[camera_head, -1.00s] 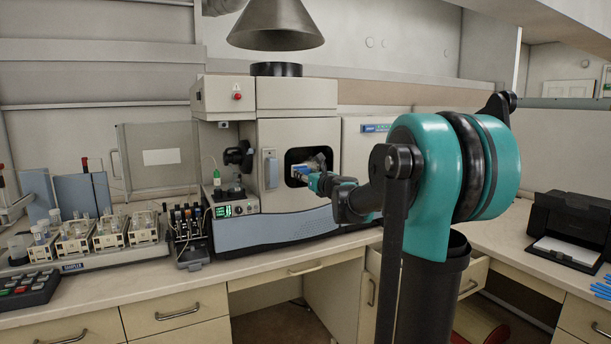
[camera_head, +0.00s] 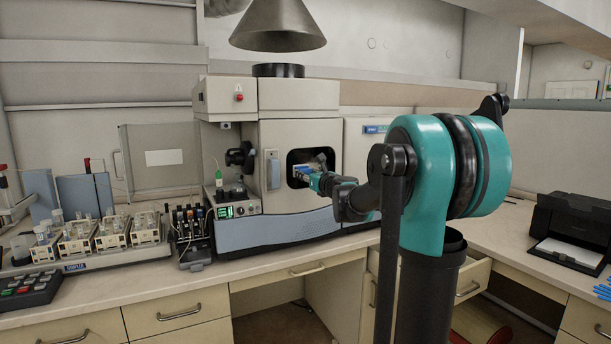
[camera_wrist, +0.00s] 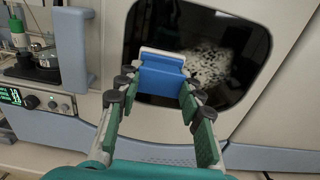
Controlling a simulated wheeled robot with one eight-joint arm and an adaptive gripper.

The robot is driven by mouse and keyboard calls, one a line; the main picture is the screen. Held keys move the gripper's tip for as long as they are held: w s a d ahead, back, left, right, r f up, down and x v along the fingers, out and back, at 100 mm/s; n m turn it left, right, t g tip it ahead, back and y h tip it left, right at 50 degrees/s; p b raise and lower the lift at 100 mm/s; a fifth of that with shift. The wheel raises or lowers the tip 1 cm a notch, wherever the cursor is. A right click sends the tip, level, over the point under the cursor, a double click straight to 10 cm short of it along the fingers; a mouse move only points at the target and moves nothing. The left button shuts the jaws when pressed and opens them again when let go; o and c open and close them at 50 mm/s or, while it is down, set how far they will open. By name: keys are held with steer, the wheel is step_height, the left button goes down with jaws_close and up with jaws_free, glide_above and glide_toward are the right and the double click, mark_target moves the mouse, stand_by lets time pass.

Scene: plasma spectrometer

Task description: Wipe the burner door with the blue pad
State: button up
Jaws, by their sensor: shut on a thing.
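The burner door (camera_head: 268,137) is the light panel on the front of the spectrometer, with a dark rounded window (camera_head: 328,157) and a grey-blue handle at its left. In the wrist view the dark window (camera_wrist: 235,85) fills the upper middle and carries a pale speckled patch (camera_wrist: 215,65). My gripper (camera_wrist: 155,95) is shut on the blue pad (camera_wrist: 163,82), which has a whitish top edge. The pad is in front of the window's lower left part; I cannot tell whether it touches the glass.
A small bottle with a green cap (camera_head: 219,178) and a green display (camera_head: 224,212) are left of the door. Sample racks (camera_head: 110,232) stand on the bench at left. A printer (camera_head: 572,228) sits at right. An open drawer (camera_head: 472,277) lies below the bench near my arm.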

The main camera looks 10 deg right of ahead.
steer(key=w+d, duration=0.3)
steer(key=d, duration=0.6)
steer(key=shift+w+d, duration=0.15)
steer(key=shift+d, duration=0.15)
stand_by(0.6)
steer(key=shift+a, duration=0.1)
steer(key=shift+s+a+r, duration=0.2)
steer(key=shift+s+a, duration=0.35)
steer(key=shift+a, duration=1.1)
steer(key=shift+s+a+r, duration=0.2)
steer(key=shift+s+a, duration=0.35)
steer(key=shift+a, duration=1.05)
steer(key=shift+s+a+r, duration=0.2)
steer(key=shift+s+a, duration=0.35)
steer(key=shift+a, duration=1.1)
steer(key=w+d, duration=0.1)
steer(key=d, duration=0.2)
steer(key=w+d, duration=0.1)
steer(key=d, duration=0.2)
steer(key=w+d, duration=0.1)
steer(key=d, duration=0.3)
steer(key=shift+w, duration=0.2)
steer(key=shift+s+a, duration=0.55)
steer(key=shift+a, duration=1.15)
steer(key=shift+s+a, duration=0.6)
steer(key=shift+a, duration=1.1)
steer(key=shift+s+a, duration=0.55)
steer(key=shift+a, duration=1.15)
